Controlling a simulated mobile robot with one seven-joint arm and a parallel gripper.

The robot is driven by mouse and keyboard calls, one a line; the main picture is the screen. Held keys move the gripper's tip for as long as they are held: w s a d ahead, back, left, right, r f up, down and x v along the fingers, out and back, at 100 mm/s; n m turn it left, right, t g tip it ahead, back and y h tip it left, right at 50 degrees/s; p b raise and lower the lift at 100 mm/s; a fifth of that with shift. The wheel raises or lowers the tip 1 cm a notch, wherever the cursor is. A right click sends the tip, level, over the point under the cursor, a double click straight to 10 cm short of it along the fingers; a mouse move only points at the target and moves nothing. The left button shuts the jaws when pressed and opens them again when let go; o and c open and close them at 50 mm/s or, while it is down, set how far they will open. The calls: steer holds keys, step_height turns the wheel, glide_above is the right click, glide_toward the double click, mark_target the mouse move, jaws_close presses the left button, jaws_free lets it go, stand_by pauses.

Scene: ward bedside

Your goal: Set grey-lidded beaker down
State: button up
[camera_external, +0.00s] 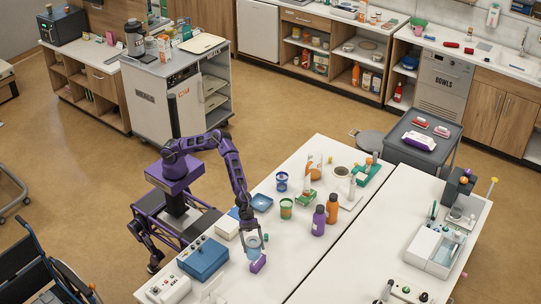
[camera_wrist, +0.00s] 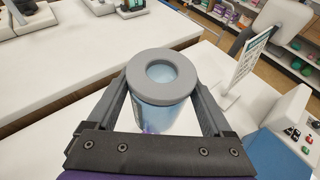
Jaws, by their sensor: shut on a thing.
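The grey-lidded beaker (camera_wrist: 162,112) is a pale blue see-through cup with a thick grey ring lid (camera_wrist: 134,72). In the wrist view it stands upright between the two fingers of my gripper (camera_wrist: 163,105), which is shut on its sides. In the outside view the beaker (camera_external: 253,240) is in my gripper (camera_external: 252,231) over the near left part of the white table (camera_external: 290,262). I cannot tell whether the beaker's base touches the table.
A blue box (camera_external: 203,259) and a white device (camera_external: 168,289) stand to the left of the beaker. The table's front right part is bare.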

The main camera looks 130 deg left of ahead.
steer(key=s+d+r+m+g+h+b, duration=0.1)
steer(key=s+d+r+m+g+h, duration=0.1)
steer(key=s+d+m+g+h, duration=0.45)
steer(key=shift+w+d+f+n+t+y+b, duration=0.2)
steer(key=shift+w+f+y, duration=0.25)
steer(key=shift+f, duration=2)
steer(key=shift+w+d+f+n+t+y+b, duration=0.15)
steer(key=shift+w+f+t+y+b, duration=0.25)
steer(key=shift+f, duration=2)
steer(key=shift+w+d+f+n+t+y+b, duration=0.15)
steer(key=shift+w+d+f+y+b, duration=0.25)
steer(key=shift+f, duration=2.05)
steer(key=shift+a+f, duration=0.15)
steer(key=o, duration=1.6)
steer(key=shift+s, duration=0.1)
steer(key=shift+c, duration=0.2)
steer(key=p+v, duration=0.1)
steer(key=v, duration=1.1)
steer(key=shift+r, duration=0.3)
